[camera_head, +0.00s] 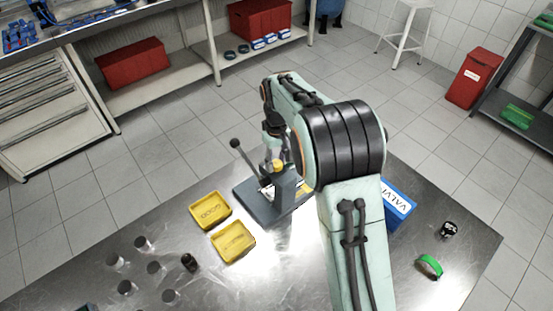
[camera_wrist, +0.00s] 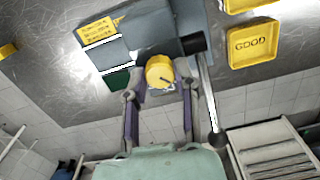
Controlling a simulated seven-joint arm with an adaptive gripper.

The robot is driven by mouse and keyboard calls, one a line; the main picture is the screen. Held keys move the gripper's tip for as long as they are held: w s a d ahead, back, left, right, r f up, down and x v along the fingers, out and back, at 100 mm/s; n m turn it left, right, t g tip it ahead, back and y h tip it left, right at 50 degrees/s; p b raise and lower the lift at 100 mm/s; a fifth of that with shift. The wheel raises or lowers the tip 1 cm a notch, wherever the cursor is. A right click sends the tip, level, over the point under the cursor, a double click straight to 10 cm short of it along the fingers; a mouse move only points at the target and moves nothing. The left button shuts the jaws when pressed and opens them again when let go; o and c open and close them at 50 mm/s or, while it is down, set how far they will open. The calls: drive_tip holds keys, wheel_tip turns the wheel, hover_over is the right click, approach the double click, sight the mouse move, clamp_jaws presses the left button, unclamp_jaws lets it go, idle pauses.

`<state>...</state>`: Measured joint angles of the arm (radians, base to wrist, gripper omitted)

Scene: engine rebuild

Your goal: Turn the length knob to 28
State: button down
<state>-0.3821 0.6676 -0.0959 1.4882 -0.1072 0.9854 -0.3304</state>
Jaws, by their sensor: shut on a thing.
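The length knob (camera_wrist: 159,70) is a round yellow dial with a dark pointer line, on the grey bench device (camera_wrist: 160,32). In the wrist view my gripper (camera_wrist: 159,82) has one finger on each side of the knob and is shut on it. In the head view the yellow knob (camera_head: 278,165) shows just below my gripper (camera_head: 274,152), on top of the device (camera_head: 291,196). The number 28 and any scale around the knob are too small or hidden to read.
A lever with a black ball (camera_head: 235,143) rises on the device's left. Yellow trays (camera_head: 210,209), one marked GOOD, lie left of it. A blue box (camera_head: 399,207), a green ring (camera_head: 430,266) and a small black part (camera_head: 449,229) are to the right. Several metal cylinders stand front left.

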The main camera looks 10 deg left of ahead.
drive_tip(key=shift+f, duration=0.1)
idle(0.5)
drive_tip(key=c, duration=0.8)
unclamp_jaws()
wheel_tip(320, 180, up, 12)
drive_tip(key=shift+r, duration=0.1)
drive_tip(key=n, duration=0.2)
hover_over(277, 163)
wheel_tip(277, 163, down, 6)
drive_tip(key=shift+r, duration=0.1)
drive_tip(key=shift+a+f, duration=0.1)
drive_tip(key=shift+f, duration=3.05)
